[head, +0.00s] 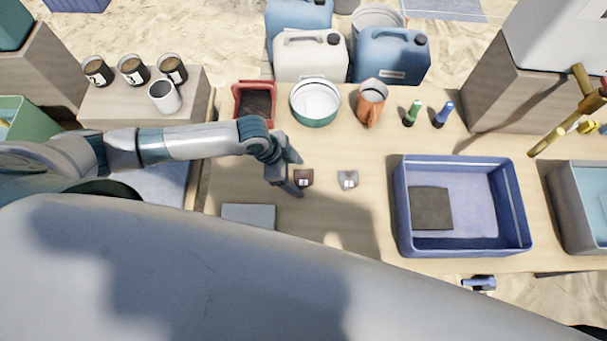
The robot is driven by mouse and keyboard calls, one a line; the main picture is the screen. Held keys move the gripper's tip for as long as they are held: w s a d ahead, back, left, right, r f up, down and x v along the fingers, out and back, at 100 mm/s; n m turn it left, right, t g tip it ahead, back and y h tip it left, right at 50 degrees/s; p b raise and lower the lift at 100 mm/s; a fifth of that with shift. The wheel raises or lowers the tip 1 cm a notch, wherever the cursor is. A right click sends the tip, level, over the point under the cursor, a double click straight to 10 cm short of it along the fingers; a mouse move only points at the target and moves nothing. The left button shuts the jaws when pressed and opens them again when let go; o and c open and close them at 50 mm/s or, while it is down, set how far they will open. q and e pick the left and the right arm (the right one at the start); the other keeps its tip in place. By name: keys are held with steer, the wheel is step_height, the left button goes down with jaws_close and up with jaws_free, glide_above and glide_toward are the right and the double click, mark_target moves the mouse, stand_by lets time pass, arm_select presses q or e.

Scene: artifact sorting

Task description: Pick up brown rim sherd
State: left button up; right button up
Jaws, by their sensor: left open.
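A small dark brown sherd (304,178) with a white label lies on the wooden table, left of a grey sherd (348,180) that also has a white label. My left gripper (296,175) is open, with its fingers spread at the left side of the brown sherd. The sherd shows just at the fingertips. I cannot tell whether a finger touches it or how high the fingers are. My right gripper is not in view.
A blue tub (403,210) with a dark pad (432,208) stands at right. A red tray (238,103), white-and-green bucket (315,103), orange jug (371,102) and green (412,113) and blue (443,114) tools line the back. A grey slab (249,216) lies in front.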

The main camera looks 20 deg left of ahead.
mark_target(297, 178)
arm_select(q)
steer(key=shift+f, duration=0.1)
steer(key=shift+c, duration=0.4)
steer(key=c, duration=1)
steer(key=shift+c, duration=0.2)
steer(key=shift+r, duration=0.2)
steer(key=shift+r+b, duration=0.3)
steer(key=shift+r, duration=0.25)
step_height(297, 178, up, 2)
steer(key=shift+r+b, duration=0.15)
steer(key=shift+b, duration=0.2)
steer(key=d+r+b, duration=0.2)
steer(key=d+r, duration=0.5)
steer(key=d, duration=0.4)
steer(key=shift+s+d+r, duration=0.15)
steer(key=shift+s+d, duration=0.1)
steer(key=shift+d, duration=0.1)
